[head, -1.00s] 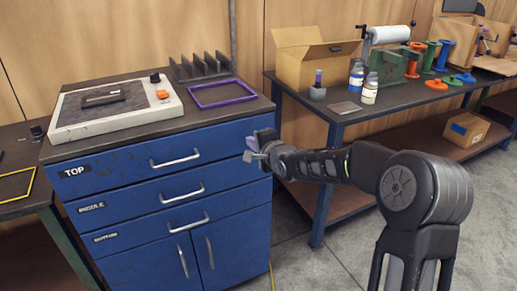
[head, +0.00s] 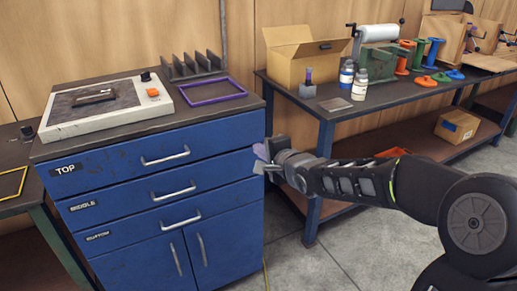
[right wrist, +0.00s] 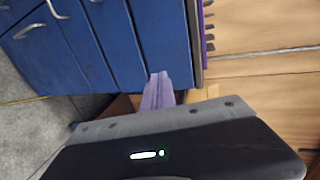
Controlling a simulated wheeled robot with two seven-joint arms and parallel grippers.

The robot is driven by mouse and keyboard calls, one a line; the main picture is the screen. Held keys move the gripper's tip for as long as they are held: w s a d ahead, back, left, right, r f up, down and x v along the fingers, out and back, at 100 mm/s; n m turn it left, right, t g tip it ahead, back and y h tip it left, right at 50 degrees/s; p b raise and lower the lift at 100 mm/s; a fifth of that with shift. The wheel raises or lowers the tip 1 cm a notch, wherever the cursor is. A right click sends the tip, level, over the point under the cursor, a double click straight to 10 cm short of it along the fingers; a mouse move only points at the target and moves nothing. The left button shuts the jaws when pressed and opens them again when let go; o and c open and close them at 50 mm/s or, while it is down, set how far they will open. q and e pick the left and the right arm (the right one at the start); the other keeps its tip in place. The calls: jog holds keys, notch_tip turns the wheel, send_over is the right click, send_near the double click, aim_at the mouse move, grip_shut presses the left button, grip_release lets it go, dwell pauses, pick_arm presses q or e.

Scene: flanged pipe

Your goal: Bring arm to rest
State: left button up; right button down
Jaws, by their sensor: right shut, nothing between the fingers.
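My right gripper (head: 262,158) is in front of the right edge of the blue drawer cabinet (head: 150,185) in the head view. Its purple fingers show in the right wrist view (right wrist: 158,90), closed together with nothing between them. The fingers point toward the cabinet's side; whether they touch it I cannot tell. My right arm comes in from the lower right. My left gripper is in neither view.
The cabinet's drawers are shut. On its top are a white-framed device (head: 105,108), a dark rack (head: 193,66) and a purple frame (head: 212,91). A workbench (head: 300,97) with a cardboard box (head: 302,58) and bottles stands to the right. Open floor lies between.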

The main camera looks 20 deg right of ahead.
dwell(0.4)
jog(key=s+a+f+n+g+y+p, duration=0.1)
jog(key=s+a+f+n+g, duration=0.2)
jog(key=f, duration=0.5)
jog(key=s+a+f+n+g+p, duration=0.1)
jog(key=s+a+f+n, duration=0.35)
jog(key=f, duration=0.35)
jog(key=s+a+f+n+g+y+p, duration=0.1)
jog(key=s+a+f+n+g, duration=0.15)
jog(key=f+n, duration=0.4)
jog(key=s+a+f+g+p, duration=0.1)
jog(key=s+a+f, duration=0.3)
jog(key=s, duration=0.4)
jog(key=s+a+f+n+g+p, duration=0.1)
jog(key=s+a+f+g, duration=0.3)
jog(key=s, duration=0.5)
jog(key=s+a+f+g+y+p, duration=0.1)
jog(key=s+a+f+g+p, duration=0.1)
jog(key=s+a+f, duration=0.2)
jog(key=s+f, duration=0.3)
jog(key=s, duration=0.1)
jog(key=shift+s, duration=0.2)
jog(key=shift+f, duration=0.1)
